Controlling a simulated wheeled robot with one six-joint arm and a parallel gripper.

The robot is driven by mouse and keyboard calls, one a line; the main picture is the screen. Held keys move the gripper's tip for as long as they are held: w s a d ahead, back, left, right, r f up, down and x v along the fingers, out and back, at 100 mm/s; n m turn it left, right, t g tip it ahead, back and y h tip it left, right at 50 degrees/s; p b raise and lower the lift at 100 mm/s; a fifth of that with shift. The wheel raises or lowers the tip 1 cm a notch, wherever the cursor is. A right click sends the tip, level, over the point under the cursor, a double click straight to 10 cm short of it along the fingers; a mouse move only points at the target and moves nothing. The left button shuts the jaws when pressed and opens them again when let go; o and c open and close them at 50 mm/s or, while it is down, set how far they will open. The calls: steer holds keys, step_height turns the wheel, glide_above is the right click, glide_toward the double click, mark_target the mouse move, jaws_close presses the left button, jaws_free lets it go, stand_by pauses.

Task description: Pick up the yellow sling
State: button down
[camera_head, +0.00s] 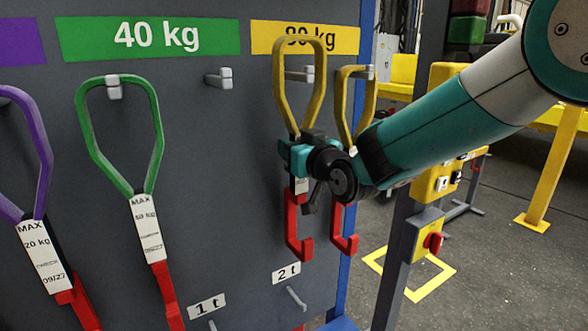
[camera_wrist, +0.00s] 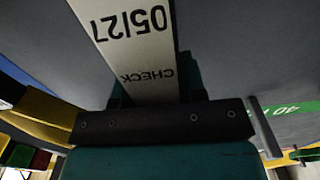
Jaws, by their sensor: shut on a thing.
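A yellow sling (camera_head: 279,95) with a red hook (camera_head: 292,225) is upright at the rack's right side, under the yellow "80 kg" sign. Its loop top shows above the grey peg (camera_head: 300,74), which is seen through the loop. My gripper (camera_head: 299,160) is shut on this sling at its white label below the loop. In the wrist view the label (camera_wrist: 135,45), reading 05/27 and CHECK, runs into my jaws (camera_wrist: 160,120). A second yellow sling (camera_head: 371,100) hangs just to the right, partly hidden behind my gripper and arm.
A green sling (camera_head: 90,135) and a purple sling (camera_head: 45,160) hang to the left on the dark rack panel (camera_head: 215,180). An empty peg (camera_head: 219,77) sits between green and yellow. A yellow control post (camera_head: 432,180) stands close on the right, under my arm.

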step_height(320, 180, up, 2)
steer(key=shift+s+b, duration=0.15)
steer(key=shift+b, duration=0.2)
steer(key=b+v, duration=0.7)
steer(key=v, duration=1.2)
steer(key=shift+d, duration=0.25)
